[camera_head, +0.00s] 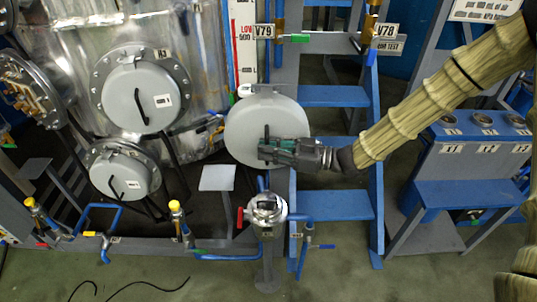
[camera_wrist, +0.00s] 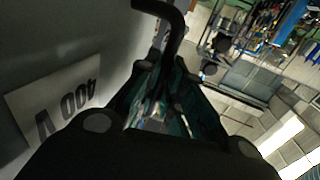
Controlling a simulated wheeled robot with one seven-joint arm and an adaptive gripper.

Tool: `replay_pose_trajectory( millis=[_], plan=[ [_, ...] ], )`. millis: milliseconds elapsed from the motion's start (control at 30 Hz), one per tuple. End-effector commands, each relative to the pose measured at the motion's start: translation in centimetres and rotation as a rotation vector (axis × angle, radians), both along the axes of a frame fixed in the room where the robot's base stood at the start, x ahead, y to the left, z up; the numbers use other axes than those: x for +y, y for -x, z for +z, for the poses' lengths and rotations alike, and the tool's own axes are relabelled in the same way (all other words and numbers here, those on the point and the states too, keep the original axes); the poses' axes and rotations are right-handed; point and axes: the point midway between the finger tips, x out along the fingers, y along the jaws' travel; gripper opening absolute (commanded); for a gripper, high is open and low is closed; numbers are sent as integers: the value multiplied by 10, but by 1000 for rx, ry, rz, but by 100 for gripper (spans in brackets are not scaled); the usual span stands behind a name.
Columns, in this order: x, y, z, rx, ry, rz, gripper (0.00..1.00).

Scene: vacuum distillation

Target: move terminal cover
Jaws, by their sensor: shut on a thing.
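The terminal cover is most likely the round grey disc (camera_head: 240,128) in the head view, with a black handle and a small white label. My gripper (camera_head: 272,147) reaches it from the right and is shut on the black handle. In the wrist view the grey cover surface (camera_wrist: 60,45) fills the left side, with a white label (camera_wrist: 60,95) reading 400 V upside down. The black handle (camera_wrist: 172,20) rises between the fingers of my gripper (camera_wrist: 160,85). The contact point is partly hidden by the fingers.
Two more grey round covers (camera_head: 140,95) and (camera_head: 125,177) with handles sit on the metal tank at left. A blue step frame (camera_head: 333,205) stands behind my arm. A blue gauge stand (camera_head: 470,150) is at right. A small pump-like unit (camera_head: 266,213) stands below the disc.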

Motion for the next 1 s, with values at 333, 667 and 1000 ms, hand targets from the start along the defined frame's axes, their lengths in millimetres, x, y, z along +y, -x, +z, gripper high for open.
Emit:
replay_pose_trajectory(
  millis=[333,667,1000],
  plan=[
    [0,-21,0,-1,0,-1,0],
    [0,-40,0,-2,0,0,0],
    [0,-49,-12,0,-1,0,0]
  ],
)
